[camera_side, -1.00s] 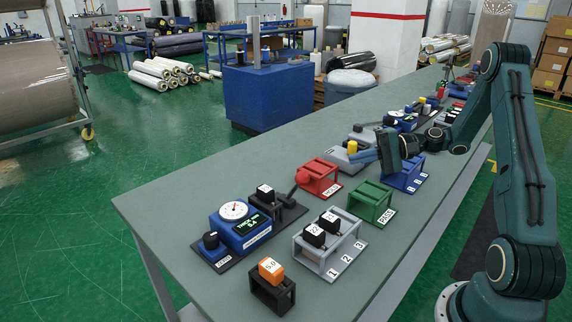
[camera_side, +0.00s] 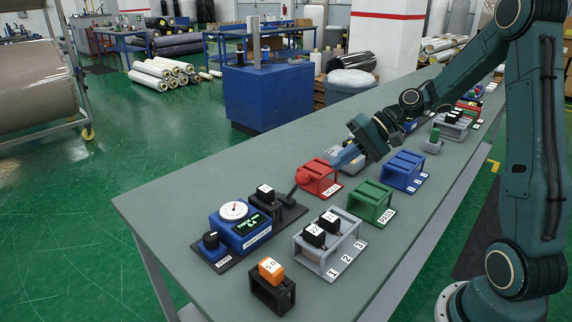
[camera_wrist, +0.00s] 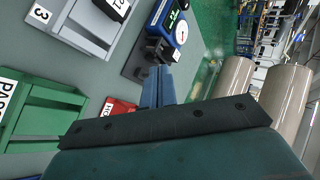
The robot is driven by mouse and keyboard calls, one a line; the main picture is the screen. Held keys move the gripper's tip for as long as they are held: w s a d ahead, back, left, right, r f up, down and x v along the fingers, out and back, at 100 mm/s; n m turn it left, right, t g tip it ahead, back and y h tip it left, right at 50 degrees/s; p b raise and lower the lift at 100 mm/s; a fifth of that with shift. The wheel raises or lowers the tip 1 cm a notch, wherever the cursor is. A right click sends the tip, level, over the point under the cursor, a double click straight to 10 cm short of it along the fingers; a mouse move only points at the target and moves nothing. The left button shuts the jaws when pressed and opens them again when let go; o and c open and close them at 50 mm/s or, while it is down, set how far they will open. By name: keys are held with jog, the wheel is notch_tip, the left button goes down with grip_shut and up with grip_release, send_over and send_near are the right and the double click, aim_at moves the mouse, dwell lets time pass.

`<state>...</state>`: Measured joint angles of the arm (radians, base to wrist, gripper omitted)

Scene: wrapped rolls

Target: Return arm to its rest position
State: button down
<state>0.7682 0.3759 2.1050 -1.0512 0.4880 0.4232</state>
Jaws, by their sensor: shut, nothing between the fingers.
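My gripper (camera_side: 340,160) is shut and empty in the side view. It hangs above the table near the red HOLD rack, fingers pointing down to the left. In the wrist view my gripper (camera_wrist: 157,85) shows as closed blue fingers, pointing toward the gauge. My arm reaches in from the right over the table.
Below are the red rack (camera_side: 318,178), green PASS rack (camera_side: 371,202), blue rack (camera_side: 404,172) and grey rack (camera_side: 328,245) with black blocks. A blue gauge (camera_side: 238,228) and an orange block (camera_side: 271,269) on a black stand sit nearer. The table's left edge is clear.

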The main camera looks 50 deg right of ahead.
jog(key=s+a+r+n+h, duration=0.2)
jog(key=s+a+r, duration=0.1)
jog(key=s, duration=0.4)
jog(key=s+a+r+n+h, duration=0.2)
jog(key=s+h, duration=0.1)
jog(key=s, duration=0.4)
jog(key=s+a+r+n+h, duration=0.2)
jog(key=s+a+r+h, duration=0.1)
jog(key=s, duration=0.4)
jog(key=shift+a+r+n+g, duration=0.3)
jog(key=shift+w, duration=0.2)
dwell(1.0)
